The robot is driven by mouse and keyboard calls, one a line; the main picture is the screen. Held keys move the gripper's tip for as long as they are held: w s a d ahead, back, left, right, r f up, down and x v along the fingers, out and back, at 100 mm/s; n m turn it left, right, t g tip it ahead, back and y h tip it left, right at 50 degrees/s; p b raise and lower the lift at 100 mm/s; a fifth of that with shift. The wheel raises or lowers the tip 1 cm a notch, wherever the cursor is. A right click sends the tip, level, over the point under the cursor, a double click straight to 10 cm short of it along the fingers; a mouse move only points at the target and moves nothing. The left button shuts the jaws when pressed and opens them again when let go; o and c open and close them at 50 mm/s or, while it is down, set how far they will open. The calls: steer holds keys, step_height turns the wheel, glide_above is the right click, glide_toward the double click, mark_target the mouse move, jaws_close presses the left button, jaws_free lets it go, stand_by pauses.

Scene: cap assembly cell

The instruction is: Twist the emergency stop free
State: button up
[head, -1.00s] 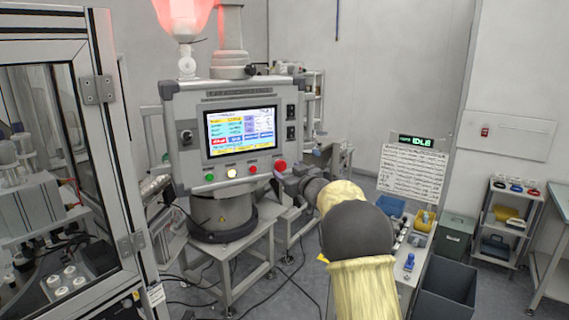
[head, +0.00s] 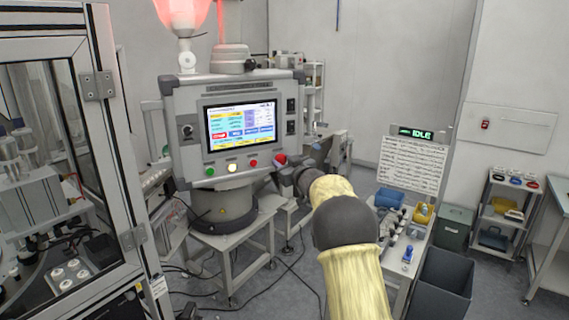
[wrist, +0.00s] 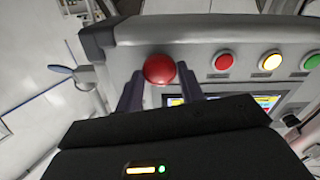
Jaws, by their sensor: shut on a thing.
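The emergency stop (head: 281,159) is a round red mushroom button at the lower right corner of the control panel (head: 183,160). In the wrist view the red emergency stop (wrist: 159,69) sits between the two dark fingers of my gripper (wrist: 161,80), one finger on each side. My gripper (head: 284,173) is shut on it. The gripper partly hides the button in the head view, and the button's collar is hidden in the wrist view.
Red (wrist: 223,62), yellow-white (wrist: 270,61) and green (wrist: 311,61) buttons line the panel beside the stop. The screen (head: 240,126) is lit. A glass-doored cabinet (head: 104,86) stands left. A bench with bins (head: 389,198) and a grey box (head: 444,286) are right.

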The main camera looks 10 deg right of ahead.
steer(key=shift+r+m+p, duration=0.1)
steer(key=shift+m+p, duration=0.3)
steer(key=shift+d+r+m+p, duration=0.1)
steer(key=shift+m+p, duration=1.1)
steer(key=m+p, duration=0.2)
steer(key=shift+s+m, duration=0.1)
steer(key=shift+m, duration=0.3)
steer(key=shift+m+p, duration=0.55)
steer(key=shift+m, duration=0.35)
steer(key=o, duration=1)
steer(key=shift+w, duration=0.2)
steer(key=shift+s, duration=0.15)
